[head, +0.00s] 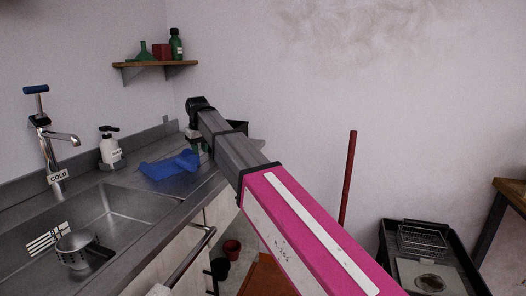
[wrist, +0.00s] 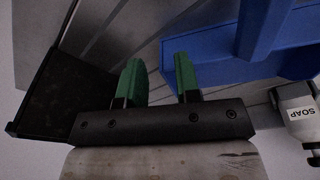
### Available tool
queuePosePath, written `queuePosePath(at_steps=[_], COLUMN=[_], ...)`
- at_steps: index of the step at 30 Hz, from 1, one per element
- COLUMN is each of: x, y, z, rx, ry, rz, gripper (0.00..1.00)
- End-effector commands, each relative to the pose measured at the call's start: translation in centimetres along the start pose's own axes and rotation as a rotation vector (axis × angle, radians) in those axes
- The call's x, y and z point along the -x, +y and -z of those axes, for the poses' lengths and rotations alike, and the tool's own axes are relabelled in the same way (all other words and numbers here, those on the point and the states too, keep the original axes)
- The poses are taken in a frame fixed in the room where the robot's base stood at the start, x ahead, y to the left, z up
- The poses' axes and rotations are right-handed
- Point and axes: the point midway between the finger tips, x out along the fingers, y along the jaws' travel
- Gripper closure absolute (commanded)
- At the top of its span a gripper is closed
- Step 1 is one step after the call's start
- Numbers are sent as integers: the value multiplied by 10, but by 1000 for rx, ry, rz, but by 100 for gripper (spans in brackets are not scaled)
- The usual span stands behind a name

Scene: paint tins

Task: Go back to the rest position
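My gripper (wrist: 159,68) has two green fingers, held apart with nothing between them. In the head view, my grey and pink arm reaches over the back of the metal counter, and my gripper (head: 195,139) is mostly hidden behind its end. A blue object (wrist: 232,66) lies just beside the right finger in the wrist view, apart from it as far as I can tell. In the head view the blue object (head: 170,165) rests on the counter, left of my gripper.
A dark open box (wrist: 62,90) is close on the gripper's left. A soap bottle (head: 110,150), a tap (head: 62,137) and a sink (head: 110,205) are left. A shelf (head: 155,65) hangs above. A red pole (head: 348,175) and a black tray (head: 392,240) are right.

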Motion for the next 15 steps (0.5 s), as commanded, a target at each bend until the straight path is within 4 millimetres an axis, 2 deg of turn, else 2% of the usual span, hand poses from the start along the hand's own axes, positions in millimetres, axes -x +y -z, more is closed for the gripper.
queuePosePath(at_steps=[1,6,15], x=[-5,-21,-43], y=[22,90,199], z=[-5,-20,-56], rx=[-13,-48,-98], ry=[8,38,84], rz=[-7,-33,-84], gripper=[69,69,69])
